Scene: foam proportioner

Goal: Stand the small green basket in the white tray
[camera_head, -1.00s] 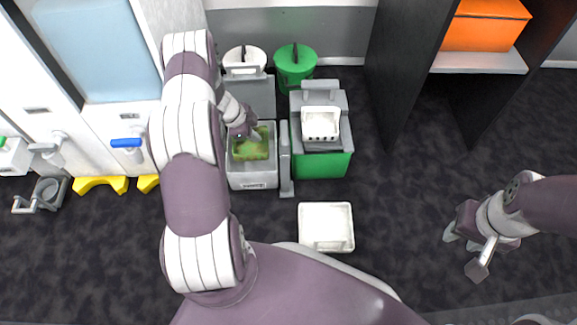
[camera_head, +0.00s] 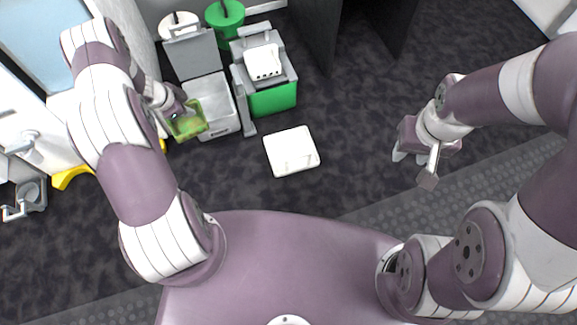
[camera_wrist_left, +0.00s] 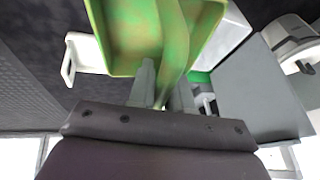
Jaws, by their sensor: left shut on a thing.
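The small green basket (camera_head: 188,121) hangs in my left gripper (camera_head: 178,108), which is shut on it, to the left of the grey fryer-like unit. In the left wrist view the green basket (camera_wrist_left: 150,35) fills the top middle, with the left gripper's fingers (camera_wrist_left: 160,85) on its wall. The white tray (camera_head: 291,151) lies on the dark floor to the right of the basket and apart from it; it looks empty. My right gripper (camera_head: 415,165) is at the right, holding nothing I can see; its fingers appear apart.
A grey open-lidded box (camera_head: 212,97) stands behind, beside a green-and-grey box (camera_head: 272,95) with a white basket (camera_head: 264,62) on top. Green (camera_head: 224,17) and white (camera_head: 179,25) lidded bins stand at the back. Dark floor around the tray is clear.

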